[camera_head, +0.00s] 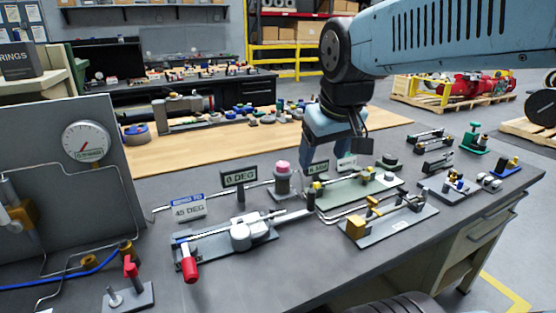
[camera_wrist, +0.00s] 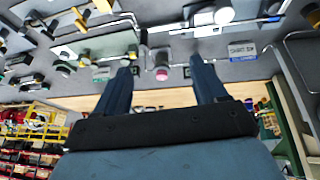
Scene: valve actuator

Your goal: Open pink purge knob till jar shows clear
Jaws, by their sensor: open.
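The pink purge knob (camera_head: 283,167) sits on top of a grey cylindrical body (camera_head: 283,186) on the dark workbench. In the wrist view the pink knob (camera_wrist: 162,74) shows between my two fingertips, with the bench beyond them. My gripper (camera_head: 334,143) hangs above and to the right of the knob in the head view. I cannot make out a jar for certain in either view.
A red-handled valve (camera_head: 189,262) lies in front. A green plate with fittings (camera_head: 352,192) is to the right. A gauge panel (camera_head: 70,190) stands at left.

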